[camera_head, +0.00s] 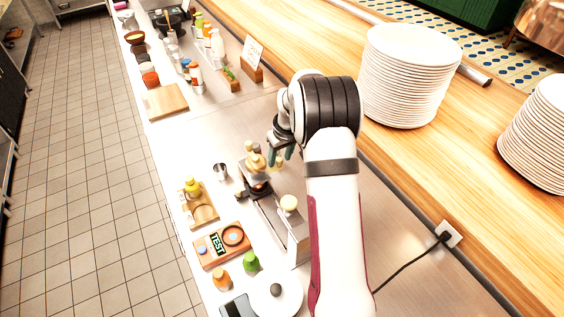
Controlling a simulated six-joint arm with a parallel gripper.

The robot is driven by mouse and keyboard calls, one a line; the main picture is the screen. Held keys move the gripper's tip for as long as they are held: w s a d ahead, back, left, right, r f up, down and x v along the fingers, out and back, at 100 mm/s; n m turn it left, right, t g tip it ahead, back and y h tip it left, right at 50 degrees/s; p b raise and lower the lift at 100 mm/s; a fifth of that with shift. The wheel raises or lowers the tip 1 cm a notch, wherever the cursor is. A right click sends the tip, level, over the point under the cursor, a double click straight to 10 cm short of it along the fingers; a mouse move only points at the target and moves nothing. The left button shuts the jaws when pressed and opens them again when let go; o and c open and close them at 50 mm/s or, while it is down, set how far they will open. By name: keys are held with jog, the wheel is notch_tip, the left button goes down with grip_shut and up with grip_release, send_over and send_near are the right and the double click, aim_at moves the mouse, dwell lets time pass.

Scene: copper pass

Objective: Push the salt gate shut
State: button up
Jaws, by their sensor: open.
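My gripper (280,150) is open, with dark green fingers pointing down just above and to the right of a small dispenser (257,163). The dispenser has cream and amber parts and stands over a dark piece (258,190) on a steel unit (298,240). A cream round knob (288,204) tops the same unit nearer the camera. I cannot tell for sure which part is the salt gate, or whether it is open or shut. The fingers look empty; whether they touch the dispenser is unclear.
A small metal cup (221,172) stands left of the dispenser. Plate stacks (409,80) stand on the wooden ledge behind my arm.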

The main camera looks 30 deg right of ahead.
jog(key=shift+w+v, duration=0.2)
jog(key=shift+v, duration=0.7)
jog(key=shift+w+v, duration=0.25)
jog(key=shift+v, duration=0.65)
jog(key=shift+w+v, duration=0.2)
jog(key=shift+v, duration=0.7)
jog(key=shift+r, duration=0.15)
